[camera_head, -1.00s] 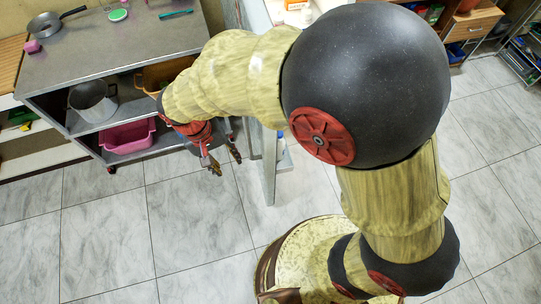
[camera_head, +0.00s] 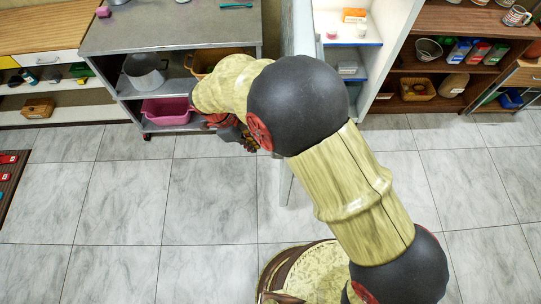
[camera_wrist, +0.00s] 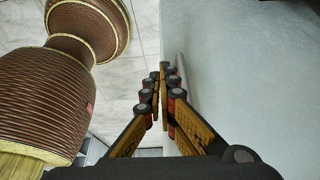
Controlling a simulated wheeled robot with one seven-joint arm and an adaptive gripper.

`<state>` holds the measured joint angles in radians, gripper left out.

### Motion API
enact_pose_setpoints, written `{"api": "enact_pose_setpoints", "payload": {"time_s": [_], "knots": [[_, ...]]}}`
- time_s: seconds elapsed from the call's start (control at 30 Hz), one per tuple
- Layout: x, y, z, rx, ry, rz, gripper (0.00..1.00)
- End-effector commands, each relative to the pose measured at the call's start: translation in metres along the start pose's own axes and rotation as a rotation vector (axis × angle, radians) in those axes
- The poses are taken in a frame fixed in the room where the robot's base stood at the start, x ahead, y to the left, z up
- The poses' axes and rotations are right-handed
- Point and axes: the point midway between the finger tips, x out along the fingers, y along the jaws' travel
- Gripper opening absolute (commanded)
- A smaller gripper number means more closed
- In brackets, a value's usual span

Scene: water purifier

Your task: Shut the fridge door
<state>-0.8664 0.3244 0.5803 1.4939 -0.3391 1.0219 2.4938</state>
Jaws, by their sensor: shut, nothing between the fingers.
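The fridge (camera_head: 392,55) is a white cabinet at the top middle of the head view, open, with its shelves showing. Its pale door (camera_head: 287,188) stands swung out towards me, seen almost edge-on and partly hidden behind my arm. In the wrist view the door (camera_wrist: 255,75) fills the right side as a smooth pale blue-grey panel. My gripper (camera_wrist: 162,72) is shut and empty, its fingers alongside the door's surface; I cannot tell whether they touch it. In the head view my gripper (camera_head: 250,140) is small and mostly hidden by my arm, left of the door.
A grey metal table (camera_head: 170,30) stands to the left, with a pot (camera_head: 146,70) and a pink basin (camera_head: 166,111) on its shelves. A brown shelf unit (camera_head: 455,20) with bottles and baskets is right of the fridge. The tiled floor in front is clear.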

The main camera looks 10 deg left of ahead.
Motion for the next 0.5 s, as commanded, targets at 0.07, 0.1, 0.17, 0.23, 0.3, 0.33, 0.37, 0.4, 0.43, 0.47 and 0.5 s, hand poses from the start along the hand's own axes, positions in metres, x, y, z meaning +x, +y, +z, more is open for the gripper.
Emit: {"api": "enact_pose_setpoints", "payload": {"time_s": [0.07, 0.1, 0.17, 0.23, 0.3, 0.33, 0.37, 0.4, 0.43, 0.47, 0.5], "knots": [[0.008, 0.001, 0.000, 0.002, 0.002, 0.002, 0.00], [0.013, 0.001, 0.000, 0.002, 0.002, 0.003, 0.00], [0.022, 0.001, 0.000, 0.001, 0.002, 0.003, 0.00], [0.035, 0.001, 0.000, 0.001, 0.003, 0.004, 0.00], [0.050, 0.001, 0.000, 0.001, 0.002, 0.004, 0.00], [0.056, 0.001, 0.000, 0.001, 0.002, 0.005, 0.00], [0.062, 0.001, 0.000, 0.001, 0.002, 0.004, 0.00], [0.070, 0.001, 0.000, 0.000, 0.003, 0.004, 0.00], [0.075, 0.001, 0.000, 0.000, 0.003, 0.004, 0.00], [0.081, 0.001, 0.000, 0.000, 0.002, 0.004, 0.00], [0.089, 0.001, 0.000, 0.000, 0.002, 0.004, 0.00]]}}
